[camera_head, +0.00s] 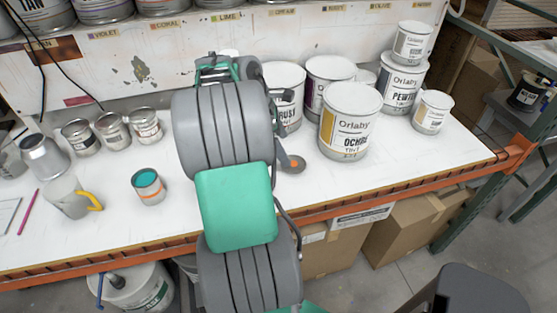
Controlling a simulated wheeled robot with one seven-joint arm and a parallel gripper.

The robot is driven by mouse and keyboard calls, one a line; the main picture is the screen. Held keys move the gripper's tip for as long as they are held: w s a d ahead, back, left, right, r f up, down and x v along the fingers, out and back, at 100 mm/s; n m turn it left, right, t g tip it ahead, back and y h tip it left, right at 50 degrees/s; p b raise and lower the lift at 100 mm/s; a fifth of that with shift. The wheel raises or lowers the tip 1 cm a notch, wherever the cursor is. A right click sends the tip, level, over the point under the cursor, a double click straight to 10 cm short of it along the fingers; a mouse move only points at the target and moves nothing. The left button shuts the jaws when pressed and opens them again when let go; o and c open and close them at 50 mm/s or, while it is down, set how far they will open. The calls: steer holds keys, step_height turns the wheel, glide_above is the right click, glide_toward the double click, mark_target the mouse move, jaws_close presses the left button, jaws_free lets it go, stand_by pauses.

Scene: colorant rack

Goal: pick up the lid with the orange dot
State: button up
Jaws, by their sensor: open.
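The lid (297,164) with the orange dot is a small grey disc, lying on the white worktop just right of my arm. The dot shows on its top, and its left side is close to or partly behind the arm in the picture. My arm rises through the middle of the view and covers part of the worktop. No lid is seen held.
An Ochre can (349,121) stands right of the lid, with several other cans behind it. Left of the arm are an open teal paint tin (148,186), a jug (72,197) and small tins (112,131). The worktop right of the lid, near the front edge, is clear.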

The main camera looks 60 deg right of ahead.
mark_target(293, 164)
steer(key=x, duration=0.7)
steer(key=shift+f+b, duration=0.1)
steer(key=shift+b, duration=0.25)
steer(key=c, duration=1.3)
